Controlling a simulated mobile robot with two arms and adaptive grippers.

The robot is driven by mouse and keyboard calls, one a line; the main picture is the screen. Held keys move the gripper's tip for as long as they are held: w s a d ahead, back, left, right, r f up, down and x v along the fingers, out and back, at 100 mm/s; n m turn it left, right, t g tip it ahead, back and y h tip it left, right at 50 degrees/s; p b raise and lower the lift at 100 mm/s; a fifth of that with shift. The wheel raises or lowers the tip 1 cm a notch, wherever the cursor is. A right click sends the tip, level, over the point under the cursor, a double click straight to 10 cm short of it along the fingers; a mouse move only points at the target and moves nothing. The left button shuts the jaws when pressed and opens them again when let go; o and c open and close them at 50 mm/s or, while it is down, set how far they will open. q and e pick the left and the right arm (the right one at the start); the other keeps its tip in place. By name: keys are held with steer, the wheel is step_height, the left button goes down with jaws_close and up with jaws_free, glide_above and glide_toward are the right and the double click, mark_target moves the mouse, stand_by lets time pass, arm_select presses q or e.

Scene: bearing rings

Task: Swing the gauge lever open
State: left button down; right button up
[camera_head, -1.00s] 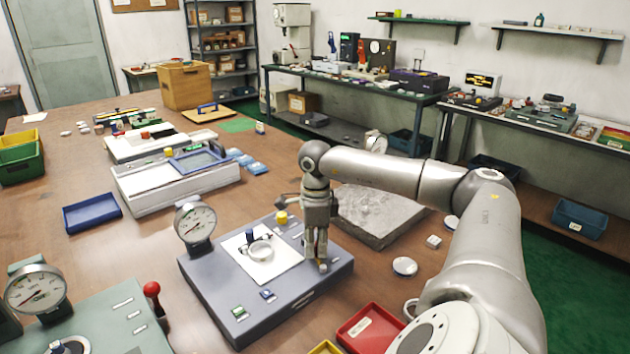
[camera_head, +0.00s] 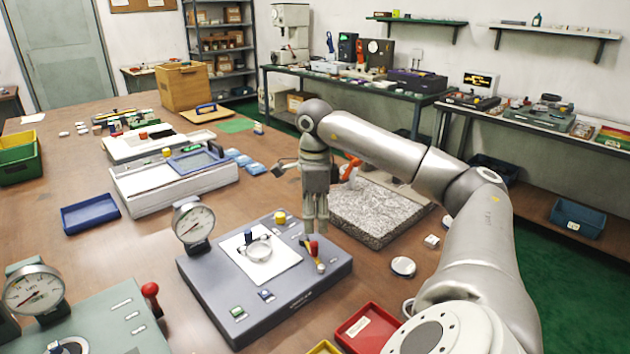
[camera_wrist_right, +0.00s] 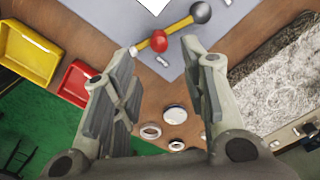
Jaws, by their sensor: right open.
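The gauge lever is a short yellow arm with a red knob (camera_head: 314,247) near the right corner of the grey gauge base (camera_head: 225,305). In the wrist view the red knob (camera_wrist_right: 159,42) shows beyond my fingertips, with a dark ball-ended piece (camera_wrist_right: 201,12) beside it. The dial gauge (camera_head: 194,222) stands at the base's left. A ring (camera_head: 257,248) lies on the white sheet on the base. My right gripper (camera_head: 314,229) is open and empty, pointing down just above and behind the knob. My left gripper is not in view.
A rough granite slab (camera_head: 378,212) lies right of the base. Red (camera_head: 366,330) and yellow (camera_wrist_right: 30,45) trays stand at the front. Loose rings (camera_wrist_right: 175,114) lie on the table nearby. A second gauge fixture with its own red-knobbed lever (camera_head: 150,290) stands at the lower left.

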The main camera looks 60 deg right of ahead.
mark_target(315, 243)
steer(key=shift+r, duration=1.85)
steer(key=shift+s, duration=0.1)
